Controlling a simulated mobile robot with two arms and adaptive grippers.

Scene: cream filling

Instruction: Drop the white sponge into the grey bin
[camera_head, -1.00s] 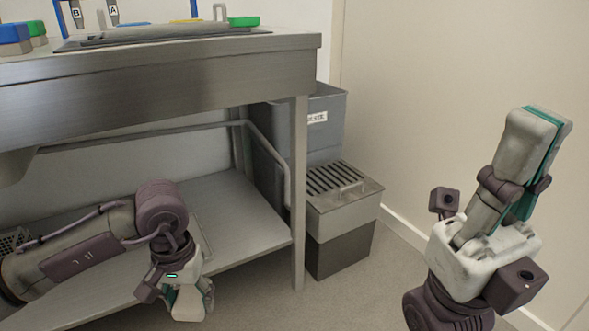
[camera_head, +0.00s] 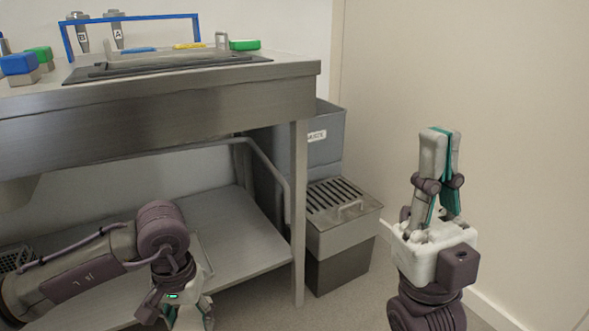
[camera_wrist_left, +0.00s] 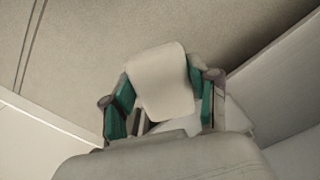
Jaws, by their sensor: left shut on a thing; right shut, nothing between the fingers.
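The white sponge (camera_wrist_left: 162,82) is between the teal-padded fingers of my left gripper in the left wrist view, above a grey-beige floor. In the head view my left gripper (camera_head: 192,318) is low at the left, in front of the lower shelf, partly cut off by the bottom edge; I cannot make out the sponge there. The grey bin (camera_head: 322,150) with a label reading roughly "WASTE" stands behind the table's right leg, against the wall, to the right of and beyond my left gripper. My right gripper (camera_head: 440,135) is shut and empty, pointing up at the right.
A steel box with a slotted lid (camera_head: 345,215) stands in front of the bin. The steel table (camera_head: 170,110) and its leg (camera_head: 299,215) lie between my left arm and the bin. Blue and green sponges (camera_head: 20,65) and a blue rack (camera_head: 130,17) are on top.

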